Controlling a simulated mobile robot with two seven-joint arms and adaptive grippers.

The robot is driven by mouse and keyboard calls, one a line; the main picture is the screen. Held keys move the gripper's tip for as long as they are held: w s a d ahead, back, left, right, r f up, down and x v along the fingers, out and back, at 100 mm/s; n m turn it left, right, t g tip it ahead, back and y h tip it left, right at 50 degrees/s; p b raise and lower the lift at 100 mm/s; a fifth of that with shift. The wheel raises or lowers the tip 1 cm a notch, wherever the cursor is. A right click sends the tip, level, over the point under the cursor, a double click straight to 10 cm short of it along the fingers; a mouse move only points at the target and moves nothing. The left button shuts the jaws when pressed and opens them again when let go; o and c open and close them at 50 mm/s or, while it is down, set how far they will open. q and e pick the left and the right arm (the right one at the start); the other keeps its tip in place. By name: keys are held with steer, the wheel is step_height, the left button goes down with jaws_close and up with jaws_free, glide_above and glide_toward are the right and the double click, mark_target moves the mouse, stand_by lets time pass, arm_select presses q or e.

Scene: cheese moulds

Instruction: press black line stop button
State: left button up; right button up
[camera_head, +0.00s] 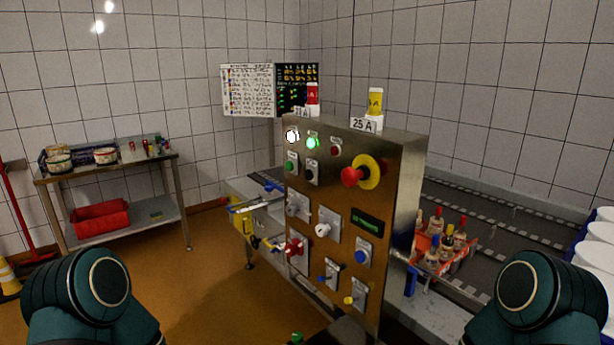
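The black line stop button (312,171) is a small black push button on a light plate, on the upper left of the steel control panel (385,215). It is directly below a lit green lamp (313,143) and right of a green push button (292,163). Nothing covers or touches it. Neither of my grippers is in view; only rounded teal parts of my arms show at the bottom left and bottom right.
A red emergency knob on a yellow disc (371,172) sits right of the black button. Knobs and switches fill the panel below. A conveyor (500,222) with an orange crate (459,260) runs behind it. A steel table (168,172) stands left; floor between is clear.

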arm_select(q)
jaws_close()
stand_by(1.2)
